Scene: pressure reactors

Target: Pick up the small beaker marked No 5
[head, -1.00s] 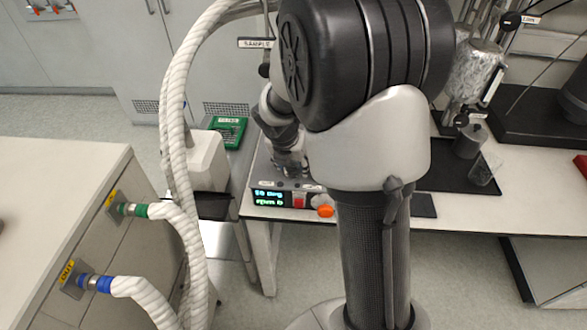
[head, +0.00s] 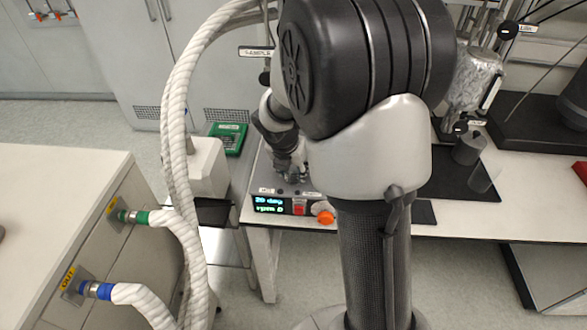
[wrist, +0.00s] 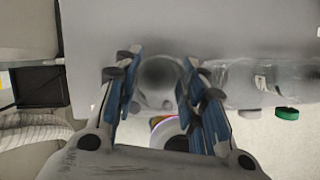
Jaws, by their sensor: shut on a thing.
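My gripper (wrist: 158,72) shows in the wrist view with its two blue-padded fingers on either side of a small round grey vessel, the beaker (wrist: 160,92). The fingers are shut on it. Its mark No 5 cannot be read here. In the head view my gripper (head: 291,172) points down over the hotplate stirrer (head: 280,204), mostly behind my arm. The beaker itself cannot be made out there. I cannot tell whether it touches the plate.
The hotplate stands on a white bench, its display lit and an orange knob at its front. White hoses hang on the left.

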